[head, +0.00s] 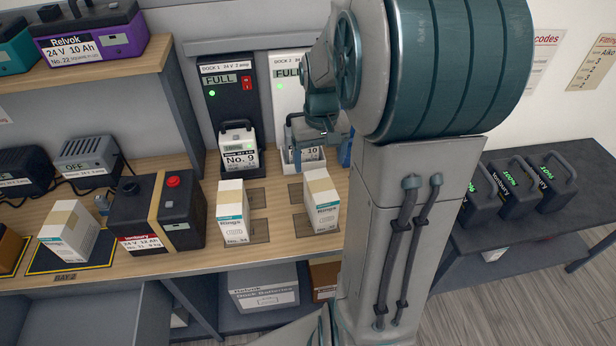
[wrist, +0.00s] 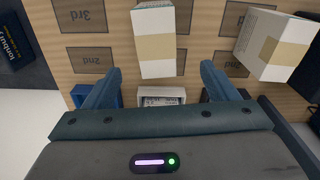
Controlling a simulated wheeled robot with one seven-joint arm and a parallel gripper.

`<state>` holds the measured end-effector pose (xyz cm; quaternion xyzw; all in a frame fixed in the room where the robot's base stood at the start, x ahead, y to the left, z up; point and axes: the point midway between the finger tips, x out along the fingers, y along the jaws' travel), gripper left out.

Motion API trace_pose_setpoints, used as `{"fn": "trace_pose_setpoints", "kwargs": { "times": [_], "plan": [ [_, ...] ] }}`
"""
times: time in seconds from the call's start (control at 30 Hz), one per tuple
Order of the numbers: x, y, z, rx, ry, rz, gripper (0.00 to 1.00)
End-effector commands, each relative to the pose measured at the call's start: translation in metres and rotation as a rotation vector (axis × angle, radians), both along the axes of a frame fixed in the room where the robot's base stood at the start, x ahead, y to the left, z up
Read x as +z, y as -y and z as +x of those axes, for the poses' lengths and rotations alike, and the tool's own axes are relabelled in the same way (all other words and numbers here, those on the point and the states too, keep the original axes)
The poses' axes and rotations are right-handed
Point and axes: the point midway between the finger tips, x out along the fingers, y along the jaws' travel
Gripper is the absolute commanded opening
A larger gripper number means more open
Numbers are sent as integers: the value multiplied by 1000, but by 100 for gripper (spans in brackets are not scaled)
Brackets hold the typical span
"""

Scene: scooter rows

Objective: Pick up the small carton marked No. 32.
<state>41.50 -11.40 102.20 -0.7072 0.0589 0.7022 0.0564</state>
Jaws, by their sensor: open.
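My gripper (head: 318,140) is open and empty, behind the right carton and over the dock 2 area. In the wrist view, the right carton (wrist: 155,42) stands ahead between the lines of my fingers (wrist: 161,70), and the middle carton (wrist: 272,45) is at the upper right.
Battery No. 9 (head: 239,158) stands in dock 1, and battery No. 10 (head: 306,155) in dock 2 is partly hidden by my gripper. A dark battery (head: 158,215) with a tan strap stands left of the middle carton. Several dark batteries (head: 545,185) stand at right.

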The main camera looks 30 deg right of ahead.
Motion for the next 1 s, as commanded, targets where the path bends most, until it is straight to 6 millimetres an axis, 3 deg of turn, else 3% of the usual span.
{"fn": "trace_pose_setpoints", "kwargs": {
  "times": [0.17, 0.5, 0.77, 1.0],
  "plan": [
    [-17, 5, 3, -2, -12, 7, 80],
    [-79, 4, 3, -2, -11, 6, 80],
    [-96, 4, 1, -1, -10, 6, 80],
    [-129, 6, -1, 0, -11, 6, 80]
  ]
}}
